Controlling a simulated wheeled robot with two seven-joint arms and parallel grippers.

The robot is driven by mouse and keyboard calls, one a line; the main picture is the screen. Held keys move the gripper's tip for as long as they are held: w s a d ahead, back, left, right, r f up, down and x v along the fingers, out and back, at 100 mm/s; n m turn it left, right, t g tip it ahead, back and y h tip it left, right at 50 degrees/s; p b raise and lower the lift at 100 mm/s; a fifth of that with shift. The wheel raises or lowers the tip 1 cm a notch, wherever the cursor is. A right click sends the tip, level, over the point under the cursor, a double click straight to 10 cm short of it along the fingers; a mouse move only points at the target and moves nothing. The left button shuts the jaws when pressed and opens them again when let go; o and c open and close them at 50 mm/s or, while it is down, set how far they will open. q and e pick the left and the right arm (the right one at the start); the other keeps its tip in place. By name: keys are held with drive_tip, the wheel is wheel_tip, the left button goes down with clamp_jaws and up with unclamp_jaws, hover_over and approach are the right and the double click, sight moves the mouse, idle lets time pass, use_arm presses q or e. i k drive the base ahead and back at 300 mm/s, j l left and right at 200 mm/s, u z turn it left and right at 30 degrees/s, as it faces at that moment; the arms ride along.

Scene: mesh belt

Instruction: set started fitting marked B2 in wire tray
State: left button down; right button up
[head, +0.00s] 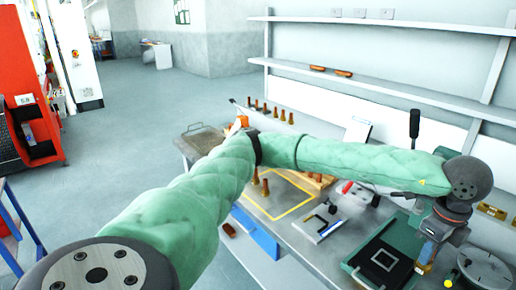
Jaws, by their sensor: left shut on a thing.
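My left arm reaches across the bench to the right. My left gripper (426,262) points down at the right, over the right edge of the dark green board. It is shut on a small orange-brown piece (428,254), mostly hidden by the fingers; no marking on it is readable. A grey wire tray (202,130) lies at the far left end of the bench, well away from this gripper. My right gripper is not in view.
Several brown fittings (266,108) stand at the back of the bench. A yellow-outlined area (291,212), a white-and-black clamp-like tool (318,229) and a green board with a black plate (383,258) lie along the front. A shelf (400,91) hangs behind.

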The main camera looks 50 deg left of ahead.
sight(204, 144)
drive_tip(key=j, duration=0.65)
drive_tip(key=k+j+z, duration=0.15)
drive_tip(key=j, duration=1.2)
drive_tip(key=k+j+z, duration=0.1)
drive_tip(key=j, duration=0.55)
drive_tip(key=k+j, duration=0.1)
drive_tip(key=j, duration=0.55)
drive_tip(key=k+j+z, duration=0.15)
drive_tip(key=j, duration=0.5)
drive_tip(key=k+j, duration=0.1)
drive_tip(key=j, duration=0.55)
drive_tip(key=k+j+z, duration=0.1)
drive_tip(key=j, duration=0.55)
